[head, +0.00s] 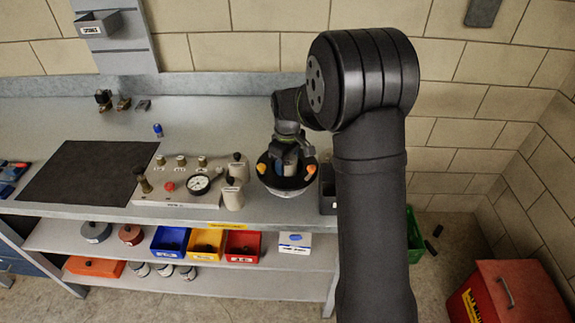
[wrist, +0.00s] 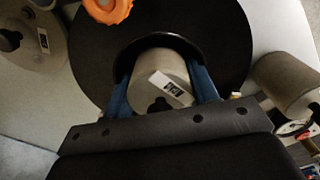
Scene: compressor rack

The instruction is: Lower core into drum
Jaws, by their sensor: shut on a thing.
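The core is over or within the round opening; I cannot tell how deep. In the head view the drum (head: 285,184) stands near the bench's front edge, under my gripper (head: 287,165), which mostly hides the core.
Two similar beige cylinders (head: 233,195) stand left of the drum, beside a panel with a gauge (head: 198,184). A dark box (head: 327,190) stands close on its right. A dark mat (head: 85,172) lies at left. Coloured bins (head: 205,243) sit on the shelf below.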

